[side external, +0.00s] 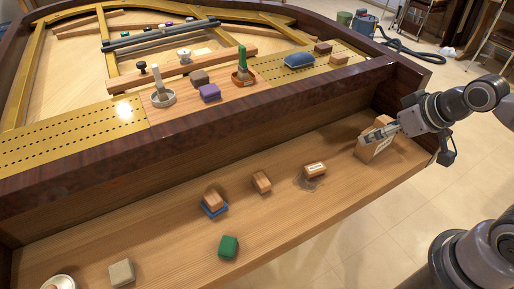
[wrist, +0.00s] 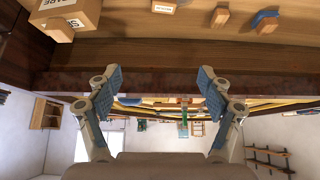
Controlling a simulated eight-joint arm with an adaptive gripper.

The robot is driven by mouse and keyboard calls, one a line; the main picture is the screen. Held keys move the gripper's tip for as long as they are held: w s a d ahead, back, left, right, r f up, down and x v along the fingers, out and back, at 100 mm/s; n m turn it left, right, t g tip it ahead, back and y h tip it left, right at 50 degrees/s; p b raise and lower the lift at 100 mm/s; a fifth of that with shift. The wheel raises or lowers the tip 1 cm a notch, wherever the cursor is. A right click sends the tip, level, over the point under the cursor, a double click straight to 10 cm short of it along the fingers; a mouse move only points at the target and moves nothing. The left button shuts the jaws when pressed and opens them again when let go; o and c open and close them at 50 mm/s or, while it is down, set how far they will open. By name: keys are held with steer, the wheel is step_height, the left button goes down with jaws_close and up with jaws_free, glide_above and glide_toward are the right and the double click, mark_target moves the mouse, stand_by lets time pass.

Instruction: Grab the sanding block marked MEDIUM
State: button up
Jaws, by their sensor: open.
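A small wooden block with a white label (side external: 314,169) sits on the wooden shelf, left of my gripper in the side view. It also shows at the top edge of the wrist view (wrist: 164,6). Its label is too small to read, so I cannot tell if it says MEDIUM. A plain brown block (side external: 262,182) and a brown block with blue under it (side external: 214,201) sit further left; they show in the wrist view too (wrist: 220,17), (wrist: 265,19). My gripper (side external: 390,131) is by the shelf's right end, overlapping a cardboard box in the picture. In the wrist view my gripper (wrist: 160,82) is open and empty.
The labelled cardboard box (side external: 374,147) stands at the shelf's right end. A green block (side external: 229,246), a beige block (side external: 122,273) and a round tin (side external: 59,283) lie on the shelf's left part. A dark wooden rim (side external: 190,140) rises behind. The shelf's front strip is mostly clear.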

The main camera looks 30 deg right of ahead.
steer(key=c, duration=0.3)
steer(key=shift+c, duration=0.2)
steer(key=m+g, duration=0.7)
steer(key=m, duration=1.2)
glide_above(315, 167)
step_height(315, 167, down, 17)
steer(key=shift+f, duration=5.4)
